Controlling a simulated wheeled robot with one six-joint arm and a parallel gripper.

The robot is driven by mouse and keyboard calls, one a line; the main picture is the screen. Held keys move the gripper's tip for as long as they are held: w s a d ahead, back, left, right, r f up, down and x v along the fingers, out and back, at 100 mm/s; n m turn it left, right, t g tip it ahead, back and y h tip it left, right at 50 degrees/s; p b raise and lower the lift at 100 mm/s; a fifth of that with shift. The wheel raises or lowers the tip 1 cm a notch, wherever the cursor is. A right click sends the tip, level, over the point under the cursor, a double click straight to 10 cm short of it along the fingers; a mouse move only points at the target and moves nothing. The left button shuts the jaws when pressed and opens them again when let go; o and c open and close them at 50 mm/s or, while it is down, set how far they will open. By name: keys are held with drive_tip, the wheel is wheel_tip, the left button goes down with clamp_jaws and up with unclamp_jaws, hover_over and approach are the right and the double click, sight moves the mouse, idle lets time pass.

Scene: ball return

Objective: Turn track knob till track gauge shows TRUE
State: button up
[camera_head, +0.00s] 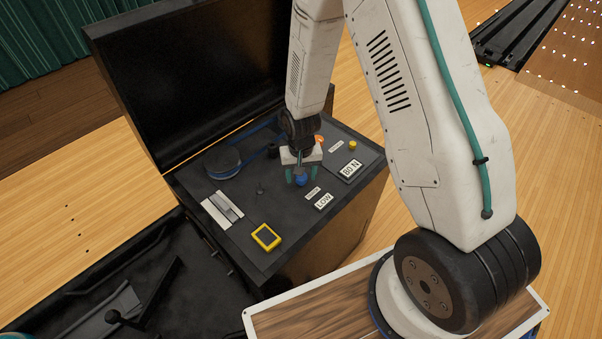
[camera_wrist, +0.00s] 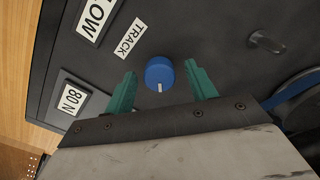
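The blue track knob (camera_wrist: 159,74) stands on the dark panel, with a white pointer mark on its side toward my gripper in the wrist view. A white TRACK label (camera_wrist: 129,39) lies beside it. The track gauge (camera_wrist: 95,16) reads LOW; it also shows in the head view (camera_head: 324,201). My gripper (camera_wrist: 161,85) is open, with one green finger on each side of the knob and a visible gap to both. In the head view my gripper (camera_head: 302,174) is over the knob (camera_head: 301,180), which is partly hidden between the fingers.
An 80 N plate (camera_head: 350,168) and a yellow button (camera_head: 352,145) are at the panel's right. A yellow-framed device (camera_head: 266,237) lies near the front edge. A blue belt and pulley (camera_head: 222,162) sit behind left. A small peg (camera_wrist: 266,41) rises near the knob. The raised lid (camera_head: 190,80) stands behind.

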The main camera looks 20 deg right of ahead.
wheel_tip(320, 180, up, 8)
drive_tip(key=shift+f, duration=0.1)
idle(0.6)
idle(0.3)
drive_tip(key=shift+s, duration=0.35)
drive_tip(key=s+d+r+n, duration=0.1)
drive_tip(key=s+r, duration=1.1)
drive_tip(key=r, duration=0.3)
drive_tip(key=s+d+r+n+t, duration=0.1)
drive_tip(key=s+d+r, duration=0.1)
drive_tip(key=s+r, duration=1.1)
wheel_tip(320, 180, up, 4)
drive_tip(key=shift+d+f+n, duration=0.15)
drive_tip(key=shift+f+n, duration=0.1)
drive_tip(key=shift+n, duration=0.05)
